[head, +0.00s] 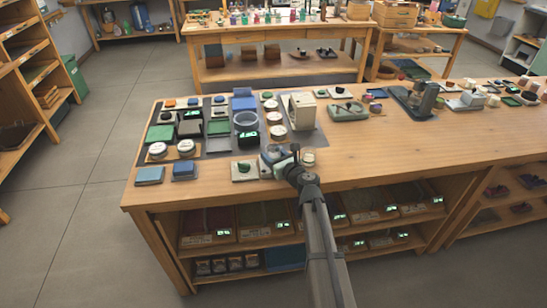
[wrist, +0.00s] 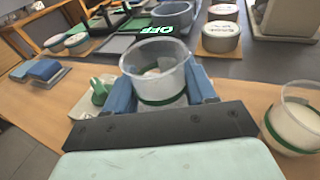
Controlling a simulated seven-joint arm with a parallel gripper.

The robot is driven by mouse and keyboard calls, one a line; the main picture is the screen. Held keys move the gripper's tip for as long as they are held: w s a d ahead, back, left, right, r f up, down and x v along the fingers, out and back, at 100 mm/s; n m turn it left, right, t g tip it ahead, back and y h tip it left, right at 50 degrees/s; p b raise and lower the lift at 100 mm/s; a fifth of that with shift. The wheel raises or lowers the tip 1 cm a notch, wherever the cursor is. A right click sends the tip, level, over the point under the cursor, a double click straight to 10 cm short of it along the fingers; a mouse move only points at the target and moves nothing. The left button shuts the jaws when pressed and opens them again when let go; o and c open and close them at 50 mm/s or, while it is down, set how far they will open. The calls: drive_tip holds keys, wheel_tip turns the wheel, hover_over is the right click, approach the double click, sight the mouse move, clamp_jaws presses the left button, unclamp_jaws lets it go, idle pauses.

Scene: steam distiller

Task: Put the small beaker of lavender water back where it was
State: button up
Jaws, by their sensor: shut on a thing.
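A small clear beaker (wrist: 158,72) with a green band stands upright between the blue fingers of my gripper (wrist: 162,92) in the wrist view. The fingers are shut on it from both sides. In the head view my gripper (head: 278,158) is at the front edge area of the wooden table, and the beaker is mostly hidden by my arm. A second clear beaker (wrist: 296,118) with a green band and pale contents stands to the right of my gripper; it also shows in the head view (head: 309,158). I cannot tell the height of the held beaker above the table.
A white plate with a green knob (wrist: 97,92) is just left of my gripper. Beyond are a blue-grey bowl (wrist: 173,14), round lidded tins (wrist: 221,36) and a grey mat with several devices. Blue blocks (head: 184,169) lie at the left.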

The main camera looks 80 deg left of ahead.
drive_tip(key=shift+f, duration=0.35)
drive_tip(key=shift+f, duration=0.1)
drive_tip(key=o, duration=1.1)
drive_tip(key=shift+d, duration=0.25)
drive_tip(key=v, duration=1.1)
drive_tip(key=shift+w+d, duration=0.2)
drive_tip(key=shift+w, duration=0.1)
